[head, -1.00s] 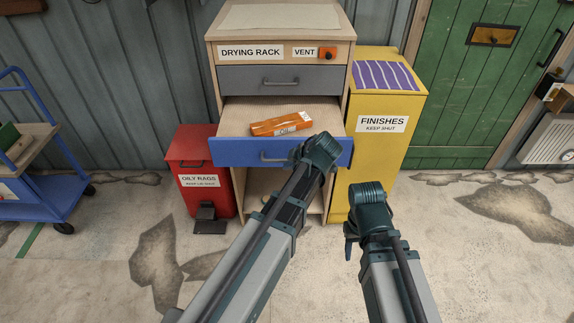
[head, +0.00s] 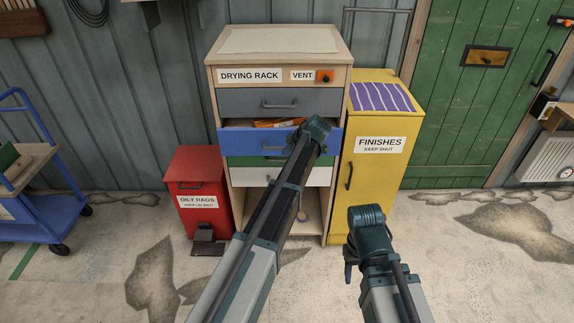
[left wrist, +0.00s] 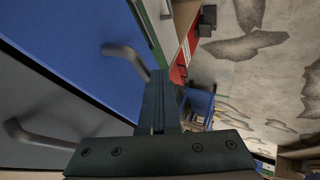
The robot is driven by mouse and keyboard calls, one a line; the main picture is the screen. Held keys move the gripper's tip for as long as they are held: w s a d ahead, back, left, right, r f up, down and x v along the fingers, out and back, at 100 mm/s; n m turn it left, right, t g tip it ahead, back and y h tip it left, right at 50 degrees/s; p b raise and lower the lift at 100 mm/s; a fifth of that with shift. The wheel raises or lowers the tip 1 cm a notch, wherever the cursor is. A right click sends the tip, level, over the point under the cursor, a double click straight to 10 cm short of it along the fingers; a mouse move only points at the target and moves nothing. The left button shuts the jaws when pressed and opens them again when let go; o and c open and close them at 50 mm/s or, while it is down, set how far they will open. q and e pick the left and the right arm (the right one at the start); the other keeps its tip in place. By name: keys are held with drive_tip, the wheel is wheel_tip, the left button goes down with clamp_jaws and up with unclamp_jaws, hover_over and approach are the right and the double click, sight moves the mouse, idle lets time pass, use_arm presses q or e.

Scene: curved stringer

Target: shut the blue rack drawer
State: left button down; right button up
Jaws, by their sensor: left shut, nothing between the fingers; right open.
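The blue drawer (head: 255,143) of the drying rack (head: 222,75) stands a little open, with a narrow gap above its front. An orange package (head: 277,123) shows inside through that gap. My left gripper (head: 318,128) is shut and empty at the right part of the blue front, right of its handle. In the left wrist view the shut fingers (left wrist: 160,95) point at the blue front (left wrist: 75,45), close to its grey handle (left wrist: 126,56); whether they touch is unclear. My right gripper (head: 352,258) is open and empty, low in front of the yellow cabinet, its fingers mostly hidden.
A grey drawer (head: 245,103) is shut above the blue one; green and white drawers (head: 250,177) sit below. A red oily rags bin (head: 190,170) stands left and a yellow finishes cabinet (head: 385,125) right. A blue cart (head: 45,215) is at far left. Floor in front is clear.

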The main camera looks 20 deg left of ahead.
use_arm(q)
drive_tip(key=w, duration=0.2)
drive_tip(key=w+a, duration=0.1)
drive_tip(key=w, duration=0.2)
drive_tip(key=w+a, duration=0.1)
drive_tip(key=w, duration=0.2)
drive_tip(key=shift+a, duration=0.1)
drive_tip(key=shift+w+a, duration=0.1)
drive_tip(key=shift+w, duration=0.15)
drive_tip(key=shift+w+r, duration=0.1)
drive_tip(key=shift+a, duration=0.1)
use_arm(e)
drive_tip(key=shift+d, duration=0.1)
